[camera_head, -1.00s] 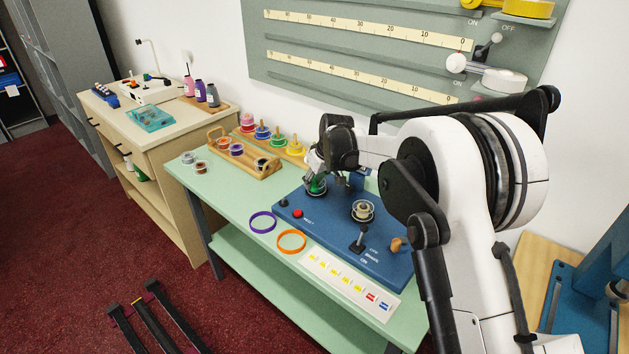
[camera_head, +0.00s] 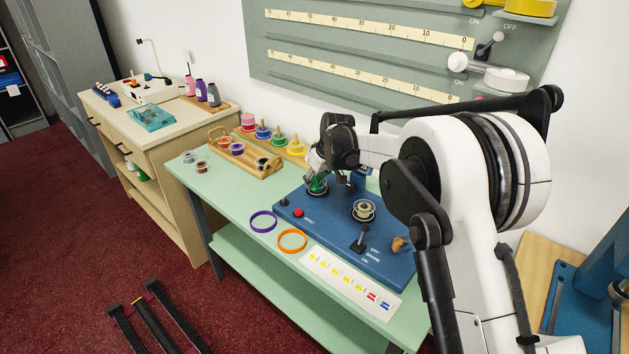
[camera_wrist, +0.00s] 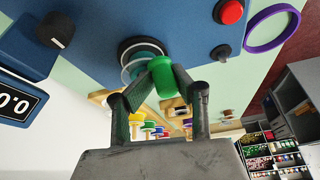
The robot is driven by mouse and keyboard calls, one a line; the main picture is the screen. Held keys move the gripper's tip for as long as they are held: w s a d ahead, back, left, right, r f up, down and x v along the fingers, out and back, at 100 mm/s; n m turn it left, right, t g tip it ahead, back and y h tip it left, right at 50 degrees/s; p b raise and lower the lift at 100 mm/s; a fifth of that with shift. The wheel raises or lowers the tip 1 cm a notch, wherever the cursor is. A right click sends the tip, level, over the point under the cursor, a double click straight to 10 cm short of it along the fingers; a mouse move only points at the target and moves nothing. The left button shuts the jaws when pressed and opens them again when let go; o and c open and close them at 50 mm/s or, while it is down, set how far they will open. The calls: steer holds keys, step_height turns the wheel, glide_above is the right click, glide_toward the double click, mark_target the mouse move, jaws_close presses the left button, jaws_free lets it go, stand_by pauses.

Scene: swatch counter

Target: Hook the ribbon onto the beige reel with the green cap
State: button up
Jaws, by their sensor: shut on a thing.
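In the wrist view my gripper (camera_wrist: 172,68) is shut on a green cylindrical piece (camera_wrist: 174,90). The piece lies between the fingertips, close to a pale clear-rimmed reel (camera_wrist: 132,72) on a black round base. I cannot tell whether the piece touches that reel. In the head view my gripper (camera_head: 317,168) is over the left part of the blue machine, with green (camera_head: 318,184) showing under it. A beige reel (camera_head: 363,208) stands upright on the machine's middle; I see no green cap on it. A separate ribbon strand cannot be made out.
The blue machine (camera_head: 330,222) has a red button (camera_head: 298,212) and a black lever (camera_head: 359,243). A purple ring (camera_head: 263,221), an orange ring (camera_head: 292,241) and a swatch card (camera_head: 350,283) lie in front. A wooden rack (camera_head: 243,158) with spools stands at left.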

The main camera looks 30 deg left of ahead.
steer(key=shift+w+d, duration=0.1)
steer(key=shift+w, duration=0.05)
steer(key=shift+w+r+p, duration=0.15)
steer(key=shift+r+p, duration=0.15)
steer(key=shift+r, duration=0.35)
jaws_close()
steer(key=shift+r+p, duration=0.55)
steer(key=shift+r, duration=1.25)
steer(key=shift+s, duration=0.25)
